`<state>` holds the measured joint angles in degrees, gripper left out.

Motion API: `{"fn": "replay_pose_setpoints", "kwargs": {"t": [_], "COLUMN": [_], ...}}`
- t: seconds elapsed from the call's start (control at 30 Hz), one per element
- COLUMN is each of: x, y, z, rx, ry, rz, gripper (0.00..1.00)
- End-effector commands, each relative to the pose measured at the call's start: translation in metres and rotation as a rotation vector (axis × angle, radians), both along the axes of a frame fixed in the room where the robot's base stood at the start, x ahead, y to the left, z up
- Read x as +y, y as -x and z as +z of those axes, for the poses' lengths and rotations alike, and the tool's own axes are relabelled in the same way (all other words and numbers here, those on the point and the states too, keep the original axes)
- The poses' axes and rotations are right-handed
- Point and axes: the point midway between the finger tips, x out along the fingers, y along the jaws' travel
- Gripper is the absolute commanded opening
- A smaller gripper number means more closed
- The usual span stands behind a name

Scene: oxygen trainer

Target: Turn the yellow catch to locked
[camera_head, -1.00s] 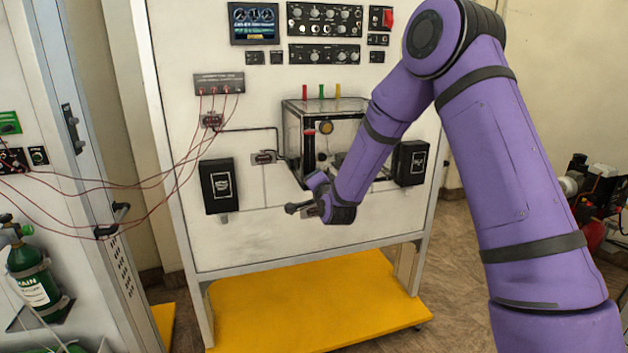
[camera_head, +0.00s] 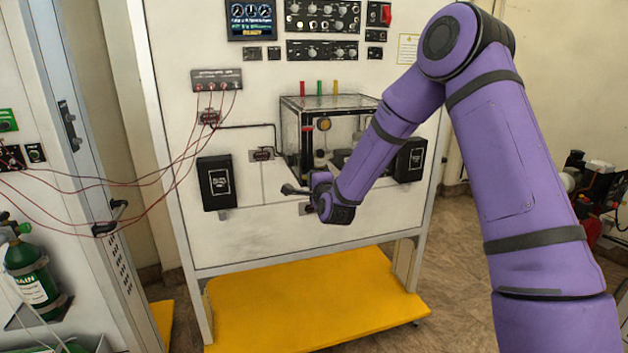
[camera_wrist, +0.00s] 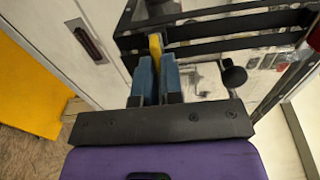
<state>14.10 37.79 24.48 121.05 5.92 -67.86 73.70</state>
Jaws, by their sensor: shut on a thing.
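The yellow catch (camera_wrist: 155,44) shows in the wrist view as a small yellow piece at the tips of my gripper (camera_wrist: 158,68). The two blue fingers are shut on it, one on each side. It sits by the dark frame bars of the clear box (camera_wrist: 215,28). In the head view my wrist is low in front of the clear box (camera_head: 350,103), near its lower front. There the catch and fingertips are hidden behind my wrist, and the catch's marked position cannot be read.
Black boxes stand on the panel left (camera_head: 216,183) and right (camera_head: 411,160) of the clear box. Red leads (camera_head: 190,130) hang across the left side. A yellow shelf (camera_head: 310,300) lies below. A dark round knob (camera_wrist: 234,76) is right of my fingers in the wrist view.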

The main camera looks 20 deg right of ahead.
Motion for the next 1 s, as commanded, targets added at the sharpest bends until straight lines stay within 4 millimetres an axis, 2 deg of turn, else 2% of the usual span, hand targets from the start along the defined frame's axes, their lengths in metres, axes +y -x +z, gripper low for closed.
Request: {"fn": "replay_pose_setpoints", "kwargs": {"t": [0.37, 0.4, 0.5, 0.83, 1.0], "x": [0.000, 0.000, 0.000, 0.000, 0.000], "y": [0.001, 0.001, 0.001, 0.003, 0.023], "z": [-0.002, -0.002, -0.001, -0.001, 0.000], "rx": [0.004, 0.004, 0.003, 0.002, 0.002], "ry": [-0.003, -0.003, -0.003, -0.003, -0.002], "rz": [0.000, 0.000, 0.000, 0.000, 0.000], "gripper": [0.00, 0.14, 0.33, 0.33, 0.33]}}
